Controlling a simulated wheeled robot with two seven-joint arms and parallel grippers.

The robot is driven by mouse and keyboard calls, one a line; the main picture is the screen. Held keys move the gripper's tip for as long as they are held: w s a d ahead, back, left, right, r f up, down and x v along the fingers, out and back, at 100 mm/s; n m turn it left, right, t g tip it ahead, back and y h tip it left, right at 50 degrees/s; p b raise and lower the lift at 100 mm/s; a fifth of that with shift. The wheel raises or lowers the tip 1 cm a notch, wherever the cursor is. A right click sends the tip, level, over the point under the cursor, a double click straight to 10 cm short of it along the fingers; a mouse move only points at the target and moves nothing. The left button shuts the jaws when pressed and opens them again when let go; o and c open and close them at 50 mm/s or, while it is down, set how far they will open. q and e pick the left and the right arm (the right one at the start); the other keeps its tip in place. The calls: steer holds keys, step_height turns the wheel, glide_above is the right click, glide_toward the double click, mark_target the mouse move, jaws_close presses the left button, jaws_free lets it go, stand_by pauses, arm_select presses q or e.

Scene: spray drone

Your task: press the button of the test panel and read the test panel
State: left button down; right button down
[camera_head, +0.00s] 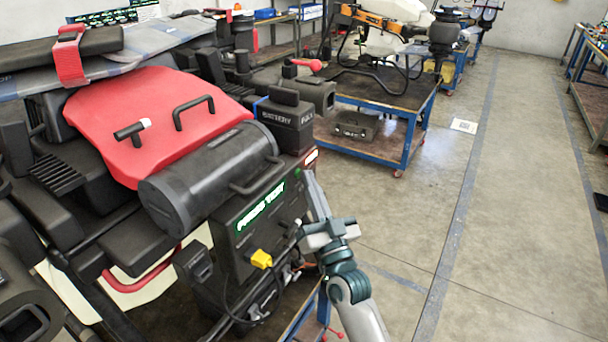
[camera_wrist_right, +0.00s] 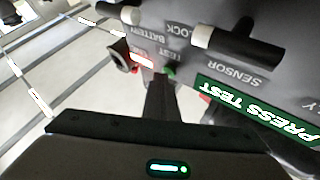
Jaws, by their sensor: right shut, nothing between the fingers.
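The test panel (camera_head: 240,240) is a dark box on the near side of the drone. Its green-lit display (camera_head: 262,207) reads PRESS TEST; the display also shows, tilted, in the right wrist view (camera_wrist_right: 262,110). A small green button (camera_wrist_right: 168,72) sits by the TEST label, beside a red-and-white lit sign (camera_wrist_right: 142,58). My right gripper (camera_head: 309,176) is shut and empty at the panel's right end. In the wrist view its fingertips (camera_wrist_right: 160,80) are just below the green button and partly cover it; I cannot tell whether they touch it. My left gripper is not in view.
Knobs stick out of the panel, one near the SENSOR label (camera_wrist_right: 238,45). A yellow plug (camera_head: 261,259) and cables hang below the display. A black battery (camera_head: 285,120) and red cover (camera_head: 150,120) are above.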

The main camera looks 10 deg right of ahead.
steer(key=shift+s+d, duration=0.1)
stand_by(0.7)
steer(key=shift+s+d, duration=0.2)
stand_by(0.4)
steer(key=s+d+p, duration=0.1)
steer(key=s+d, duration=0.3)
steer(key=shift+s, duration=0.15)
stand_by(0.5)
steer(key=shift+d+f, duration=0.1)
stand_by(0.4)
